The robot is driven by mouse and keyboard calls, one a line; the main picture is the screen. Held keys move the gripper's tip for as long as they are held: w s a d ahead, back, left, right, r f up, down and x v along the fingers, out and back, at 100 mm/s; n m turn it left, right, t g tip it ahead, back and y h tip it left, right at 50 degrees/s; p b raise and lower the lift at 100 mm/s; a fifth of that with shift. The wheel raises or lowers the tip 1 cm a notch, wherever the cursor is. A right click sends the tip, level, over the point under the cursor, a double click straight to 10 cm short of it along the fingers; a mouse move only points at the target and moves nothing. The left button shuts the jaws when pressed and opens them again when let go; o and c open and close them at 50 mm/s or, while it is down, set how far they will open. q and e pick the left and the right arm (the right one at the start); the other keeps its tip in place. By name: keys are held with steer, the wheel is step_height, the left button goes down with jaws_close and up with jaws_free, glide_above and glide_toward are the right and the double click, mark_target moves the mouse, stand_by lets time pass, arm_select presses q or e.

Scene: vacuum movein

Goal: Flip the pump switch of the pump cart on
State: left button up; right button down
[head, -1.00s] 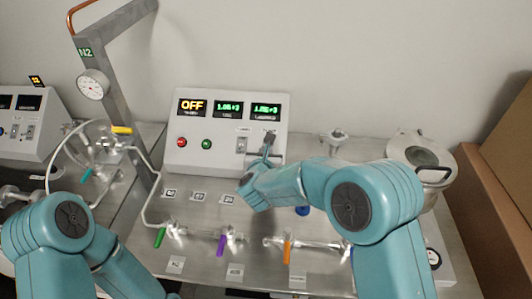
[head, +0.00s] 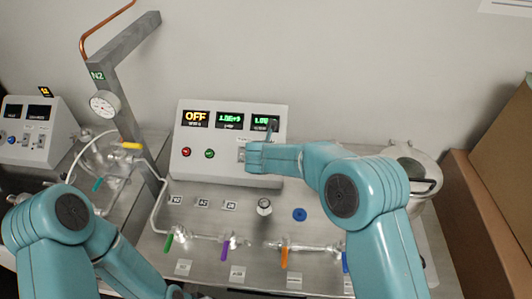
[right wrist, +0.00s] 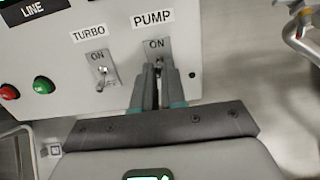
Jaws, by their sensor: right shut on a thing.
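The pump cart's grey control box (head: 228,168) stands at the back of the cart, with an amber OFF display (head: 195,118) at its upper left. In the right wrist view, the pump switch (right wrist: 157,52) sits under the PUMP label, with ON marked above it. My right gripper (right wrist: 157,88) is shut on the pump switch, and its fingers hide the lower part of the switch. In the head view my right gripper (head: 271,132) is in front of the right side of the box. My left arm enters at lower left, with its gripper out of view.
The turbo switch (right wrist: 104,72) is just left of the pump switch. Red (head: 186,152) and green (head: 210,154) buttons are on the box. Glass tubing with coloured valve handles (head: 284,257) crosses the cart's front. A round metal vessel (head: 414,163) stands at right.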

steer(key=shift+w+r+g, duration=0.45)
steer(key=shift+r+g, duration=0.1)
steer(key=shift+g, duration=0.35)
steer(key=shift+w+r, duration=0.1)
steer(key=shift+r, duration=0.05)
steer(key=c, duration=1.2)
jaws_free()
steer(key=shift+s, duration=0.2)
steer(key=b+v, duration=0.1)
steer(key=v, duration=0.4)
steer(key=b+v, duration=0.1)
steer(key=v, duration=0.4)
steer(key=b+v, duration=0.1)
steer(key=v, duration=0.5)
steer(key=shift+d+r, duration=0.2)
steer(key=shift+d, duration=0.05)
steer(key=shift+w, duration=0.1)
